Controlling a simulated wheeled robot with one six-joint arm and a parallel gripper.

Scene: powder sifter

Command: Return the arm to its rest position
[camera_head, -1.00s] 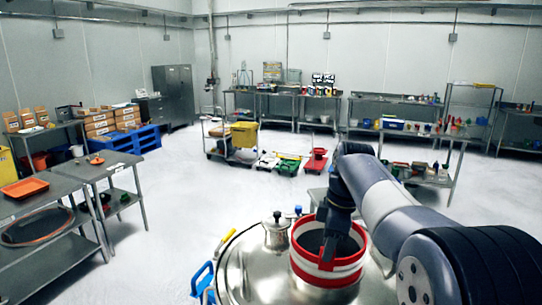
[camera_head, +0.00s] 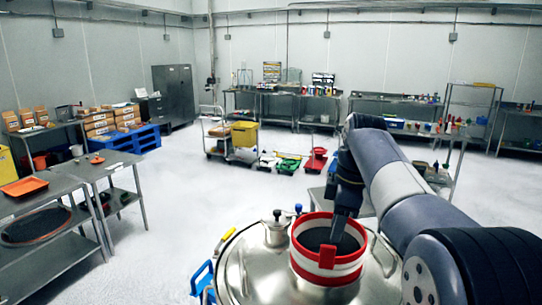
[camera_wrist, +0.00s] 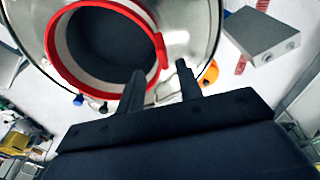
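My gripper (camera_wrist: 160,80) shows in the wrist view with its two dark fingers apart and nothing between them. In the head view my gripper (camera_head: 338,232) points down at the red and white ring-shaped inlet (camera_head: 327,274) on top of the steel sifter (camera_head: 255,262). Its fingertips overlap the inlet's opening in that view; I cannot tell whether they are above or inside it. In the wrist view the inlet's red rim (camera_wrist: 70,68) encloses a dark grey interior, with the fingers near its edge.
A steel table with an orange tray (camera_head: 24,187) stands at left, beside a smaller table (camera_head: 108,165). A cart with a yellow bin (camera_head: 244,134) stands behind. Benches line the back wall. The white floor (camera_head: 170,215) at centre left is clear.

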